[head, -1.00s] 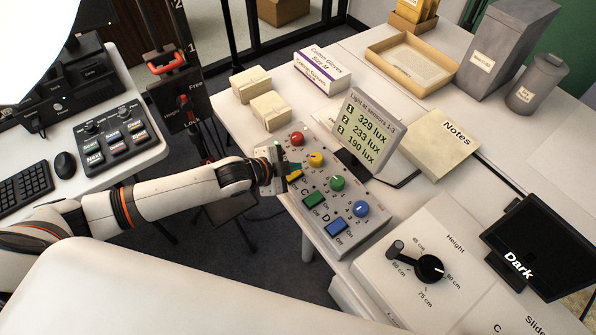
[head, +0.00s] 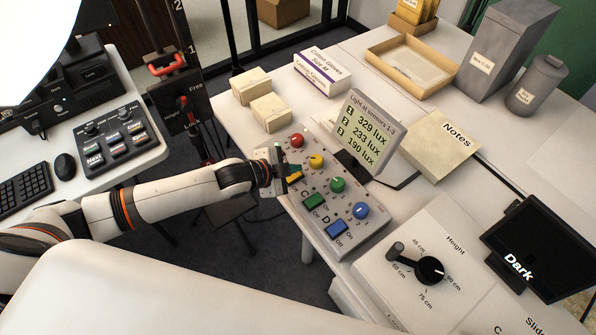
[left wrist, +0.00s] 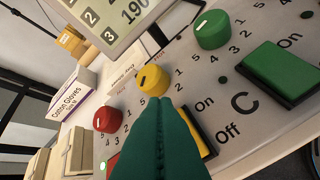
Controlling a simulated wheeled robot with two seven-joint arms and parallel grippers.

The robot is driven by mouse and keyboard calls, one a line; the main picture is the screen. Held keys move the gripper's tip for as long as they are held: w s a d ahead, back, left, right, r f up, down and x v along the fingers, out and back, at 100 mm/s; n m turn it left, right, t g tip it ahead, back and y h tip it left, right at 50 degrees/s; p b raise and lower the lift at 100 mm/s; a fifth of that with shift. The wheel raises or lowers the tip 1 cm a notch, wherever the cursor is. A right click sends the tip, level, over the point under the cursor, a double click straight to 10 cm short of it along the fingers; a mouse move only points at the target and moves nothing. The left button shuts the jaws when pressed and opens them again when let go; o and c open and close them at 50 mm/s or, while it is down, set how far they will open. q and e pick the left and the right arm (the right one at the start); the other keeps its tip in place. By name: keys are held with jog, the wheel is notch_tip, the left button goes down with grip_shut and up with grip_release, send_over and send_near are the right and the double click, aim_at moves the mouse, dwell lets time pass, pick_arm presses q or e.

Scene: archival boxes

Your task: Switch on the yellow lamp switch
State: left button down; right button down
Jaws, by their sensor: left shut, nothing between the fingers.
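The yellow lamp switch (head: 294,177) is a yellow rocker on the grey control panel (head: 330,187), partly hidden by my left gripper in the head view. In the left wrist view the switch (left wrist: 201,133) shows as a yellow strip beside the fingers, with On and Off labels to its right. My left gripper (head: 295,169) is shut and empty, its teal fingers (left wrist: 161,103) together over or against the switch. I cannot tell whether they touch it. The switch's position is hidden.
Near the fingers are a yellow knob (left wrist: 153,80), a red knob (left wrist: 107,119), a green knob (left wrist: 212,30) and a green switch (left wrist: 281,72). A blue switch (head: 336,229) is lower on the panel. The light monitor (head: 369,130) stands behind, reading 329, 233 and 190 lux.

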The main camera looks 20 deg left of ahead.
aim_at(290, 179)
pick_arm(q)
jog(key=shift+f, duration=0.15)
dwell(0.7)
jog(key=shift+f, duration=0.3)
jog(key=shift+d+f, duration=0.1)
jog(key=shift+f, duration=0.25)
dwell(0.5)
jog(key=shift+w, duration=0.1)
jog(key=shift+r+p, duration=0.8)
jog(key=shift+r, duration=0.05)
jog(key=r+p, duration=0.5)
jog(key=shift+s+a, duration=0.3)
jog(key=shift+s, duration=0.1)
